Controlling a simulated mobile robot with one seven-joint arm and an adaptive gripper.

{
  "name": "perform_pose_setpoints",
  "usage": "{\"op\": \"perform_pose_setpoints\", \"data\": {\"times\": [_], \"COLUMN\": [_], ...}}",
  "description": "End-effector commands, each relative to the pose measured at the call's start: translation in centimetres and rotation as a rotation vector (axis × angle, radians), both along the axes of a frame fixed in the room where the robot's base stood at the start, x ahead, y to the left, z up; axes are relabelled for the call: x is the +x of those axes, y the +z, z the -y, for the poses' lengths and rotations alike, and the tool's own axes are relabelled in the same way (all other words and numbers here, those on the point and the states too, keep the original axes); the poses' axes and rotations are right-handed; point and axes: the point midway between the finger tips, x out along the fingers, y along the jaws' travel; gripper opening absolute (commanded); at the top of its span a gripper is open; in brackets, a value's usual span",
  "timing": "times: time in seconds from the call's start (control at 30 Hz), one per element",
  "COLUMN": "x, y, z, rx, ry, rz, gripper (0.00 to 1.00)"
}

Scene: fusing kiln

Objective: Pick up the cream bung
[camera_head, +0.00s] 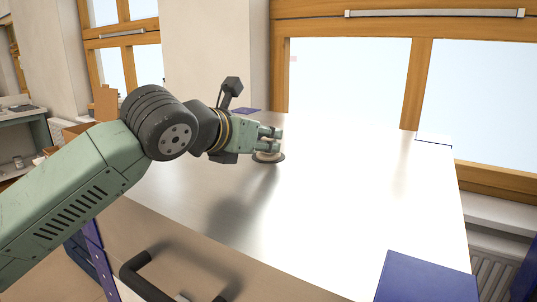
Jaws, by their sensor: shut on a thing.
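The cream bung (267,155) is a small, pale, round piece at the far part of the kiln's metal top (330,200). A wider dark flat ring or disc (279,159) shows around its base. My gripper (276,139) comes in from the left, with its fingers at the bung. The gripper is shut on the bung. The fingers hide its upper part. I cannot tell whether the bung is clear of the surface.
A black handle (143,278) sticks out at the kiln's front. Blue corner pieces (425,278) mark the top's near right corner. Wood-framed windows (350,80) stand behind. The right and middle of the metal top are clear.

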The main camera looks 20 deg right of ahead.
Motion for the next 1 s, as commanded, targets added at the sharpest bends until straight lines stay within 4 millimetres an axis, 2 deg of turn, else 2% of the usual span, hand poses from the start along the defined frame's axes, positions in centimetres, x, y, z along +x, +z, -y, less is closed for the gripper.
{"op": "perform_pose_setpoints", "data": {"times": [0.13, 0.53, 0.67, 0.8, 1.0], "x": [0.0, 0.0, 0.0, 0.0, -2.5], "y": [0.0, 0.4, 1.5, 3.6, 3.7], "z": [0.0, 0.0, 0.0, 0.1, -3.8], "rx": [0.0, -0.001, -0.002, -0.002, -0.003], "ry": [0.0, 0.001, 0.001, 0.001, 0.004], "rz": [0.0, 0.001, 0.003, 0.003, 0.0], "gripper": [0.0, 0.0, 0.0, 0.0, 0.0]}}
